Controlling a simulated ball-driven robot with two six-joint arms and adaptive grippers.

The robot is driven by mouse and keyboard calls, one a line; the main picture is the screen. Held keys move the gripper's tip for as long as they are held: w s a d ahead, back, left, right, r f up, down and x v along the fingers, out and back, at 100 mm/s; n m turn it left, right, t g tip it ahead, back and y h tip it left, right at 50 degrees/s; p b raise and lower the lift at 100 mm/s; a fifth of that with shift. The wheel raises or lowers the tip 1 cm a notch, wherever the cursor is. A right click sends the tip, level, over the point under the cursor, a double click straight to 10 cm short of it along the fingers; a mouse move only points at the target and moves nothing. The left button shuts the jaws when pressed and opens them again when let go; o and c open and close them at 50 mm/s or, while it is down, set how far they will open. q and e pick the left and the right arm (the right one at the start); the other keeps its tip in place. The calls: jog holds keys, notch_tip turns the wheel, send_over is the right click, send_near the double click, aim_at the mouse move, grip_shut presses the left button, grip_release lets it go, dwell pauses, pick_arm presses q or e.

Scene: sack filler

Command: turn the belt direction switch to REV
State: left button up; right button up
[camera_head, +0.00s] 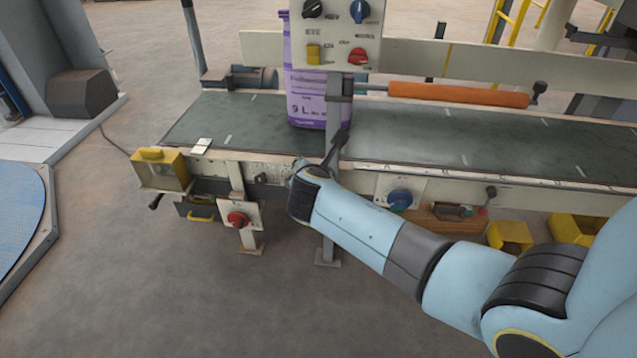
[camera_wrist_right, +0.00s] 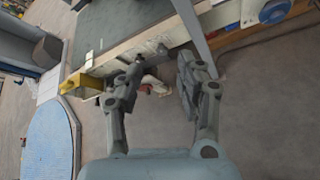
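Several rotary knobs are in the head view, their labels too small to read, so I cannot tell which is the belt direction switch. A black knob (camera_head: 313,8) and a blue knob (camera_head: 360,11) sit on the upright panel (camera_head: 325,45). A larger blue knob (camera_head: 400,198) is on the conveyor's front side. A red knob (camera_head: 238,218) is on a small box below the belt; something red (camera_wrist_right: 146,88) shows between my fingers in the wrist view. My right gripper (camera_wrist_right: 160,64) is open and empty at the conveyor's front, mostly hidden by my wrist in the head view. My left gripper is out of view.
A purple and white sack (camera_head: 307,100) stands on the dark belt (camera_head: 420,138) behind a grey post (camera_head: 333,120). A yellow box (camera_head: 160,168) is at the belt's left end. An orange roller (camera_head: 460,94) lies along the back. The floor in front is clear.

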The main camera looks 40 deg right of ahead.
jog(key=s+f+m+y, duration=0.1)
jog(key=s+f, duration=0.2)
jog(key=f, duration=0.3)
jog(key=shift+a+m+g+b, duration=0.3)
jog(key=shift+a+g+b, duration=0.05)
jog(key=shift+a+g, duration=0.05)
jog(key=shift+s, duration=0.1)
